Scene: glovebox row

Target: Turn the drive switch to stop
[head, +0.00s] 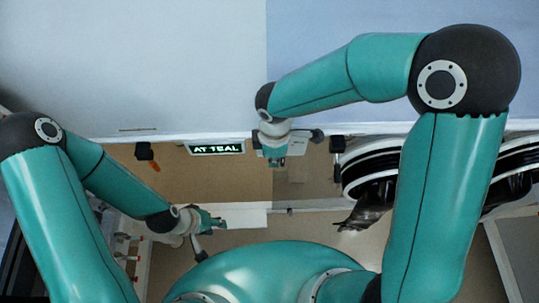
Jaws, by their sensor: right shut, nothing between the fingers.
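My left gripper (212,223) is low at the left, near a white strip (245,215). Its fingers are too small to read.
A black fitting (144,151) with an orange lever is left of the display. Another black fitting (338,145) is right of the gripper. A black and white ringed port with a dark glove (366,215) stands at the right. Red-handled fittings (122,246) line the lower left.

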